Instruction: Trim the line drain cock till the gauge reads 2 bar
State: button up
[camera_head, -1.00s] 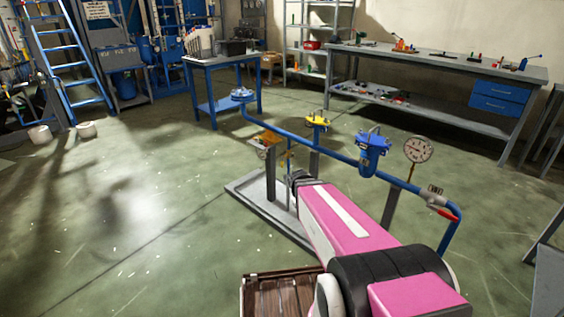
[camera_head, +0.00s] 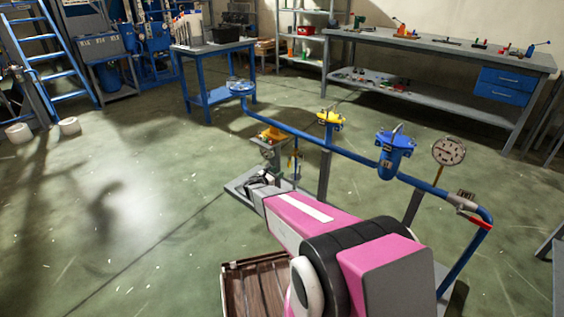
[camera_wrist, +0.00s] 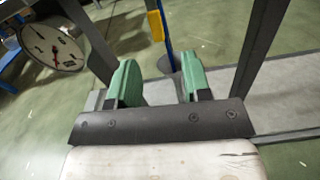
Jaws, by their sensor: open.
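The drain cock appears as a thin drop pipe with a yellow handle (camera_wrist: 155,25) in the wrist view, beyond my fingertips and a little left of their middle. In the head view its small orange-yellow handle (camera_head: 291,163) hangs under the blue line. My gripper (camera_wrist: 160,78) shows two green fingers, apart, with nothing between them. A round white gauge (camera_head: 448,151) stands on the line at the right in the head view; its reading is too small to tell. A gauge dial (camera_wrist: 54,44) with a red needle shows tilted at the wrist view's upper left.
The blue line (camera_head: 350,152) carries a yellow-topped fitting (camera_head: 330,118), a blue filter bowl (camera_head: 395,152) and a red-handled valve (camera_head: 470,210). Grey posts (camera_wrist: 262,45) flank the gripper's space above a grey base (camera_wrist: 285,107). Open floor (camera_head: 130,215) lies at the left.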

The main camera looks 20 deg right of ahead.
aim_at(289, 164)
jog(key=x, duration=1)
jog(key=shift+w+d+r, duration=0.1)
jog(key=shift+w+d, duration=0.05)
jog(key=shift+w, duration=0.35)
grip_shut()
